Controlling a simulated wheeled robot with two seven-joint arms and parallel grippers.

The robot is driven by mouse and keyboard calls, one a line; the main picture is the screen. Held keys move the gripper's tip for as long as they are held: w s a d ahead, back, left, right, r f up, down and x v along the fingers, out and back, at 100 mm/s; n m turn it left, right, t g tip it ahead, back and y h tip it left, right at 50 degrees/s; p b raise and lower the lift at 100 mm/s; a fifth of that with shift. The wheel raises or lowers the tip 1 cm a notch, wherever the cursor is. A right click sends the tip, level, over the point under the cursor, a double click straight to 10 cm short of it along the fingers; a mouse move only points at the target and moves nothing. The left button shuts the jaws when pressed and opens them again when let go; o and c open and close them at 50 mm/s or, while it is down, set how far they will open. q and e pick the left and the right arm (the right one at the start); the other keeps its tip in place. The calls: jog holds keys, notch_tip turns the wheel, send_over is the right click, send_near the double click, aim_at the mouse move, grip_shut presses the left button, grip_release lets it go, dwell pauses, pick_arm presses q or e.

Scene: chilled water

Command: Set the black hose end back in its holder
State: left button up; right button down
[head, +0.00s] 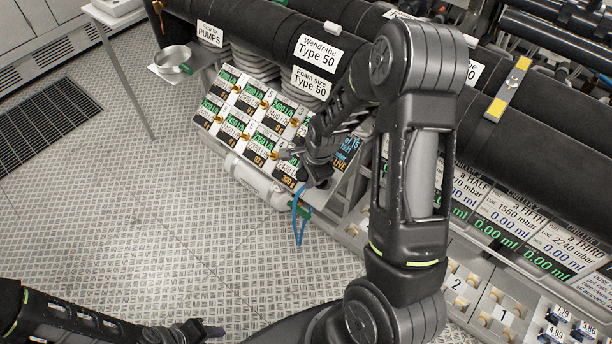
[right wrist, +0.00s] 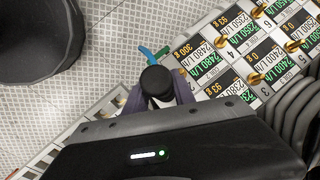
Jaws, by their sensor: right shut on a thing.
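My right gripper (head: 316,180) is at the lower right corner of the panel of labelled plates. In the right wrist view its fingers (right wrist: 158,103) are shut on the black hose end (right wrist: 157,80), a round black piece with a pale band below it. A blue strand (head: 299,215) hangs below this gripper in the head view, and a blue and green bit (right wrist: 152,54) shows just beyond the hose end. I cannot make out which part is the holder. My left gripper (head: 208,331) is low at the left, over the floor, and its opening is unclear.
The plate panel (head: 260,115) with small brass knobs lies beside the right gripper. A white cylinder (head: 255,180) lies along its lower edge. Thick black pipes (head: 255,30) run behind. A metal pan (head: 173,59) is at upper left. The patterned floor (head: 130,200) at left is clear.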

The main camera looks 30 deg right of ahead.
jog(key=shift+w+d+f+b, duration=0.2)
jog(key=shift+d+f+b, duration=0.5)
jog(key=shift+f+b, duration=0.35)
jog(key=shift+w+d+f+b, duration=0.2)
jog(key=shift+d+f+b, duration=0.5)
jog(key=shift+f+b, duration=0.35)
jog(key=shift+d+f, duration=0.1)
jog(key=shift+f, duration=0.05)
jog(key=shift+w+d+f+b, duration=0.1)
jog(key=shift+d+f+b, duration=0.15)
jog(key=shift+b, duration=0.3)
jog(key=c, duration=1)
grip_release()
jog(key=shift+o, duration=0.4)
jog(key=o, duration=0.5)
